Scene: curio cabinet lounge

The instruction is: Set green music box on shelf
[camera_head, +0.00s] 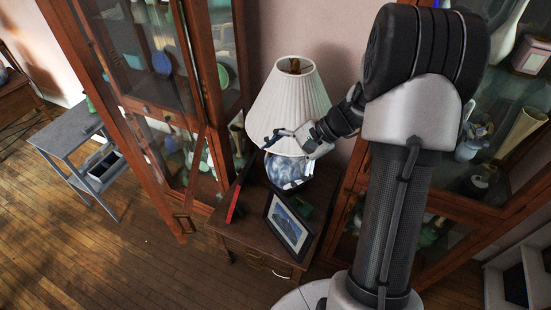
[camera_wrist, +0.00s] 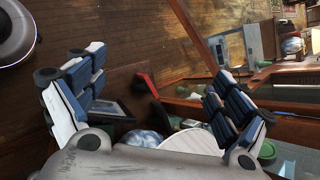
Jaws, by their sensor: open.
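Shelves show inside the glass-door cabinet (camera_head: 190,120) on the left; I cannot tell which shelf is meant.
A lamp with a pleated white shade (camera_head: 290,105) and blue-white base (camera_head: 285,170) stands beside my gripper. A grey stand (camera_head: 66,135) is at left. Open wooden floor (camera_head: 130,265) lies in front.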

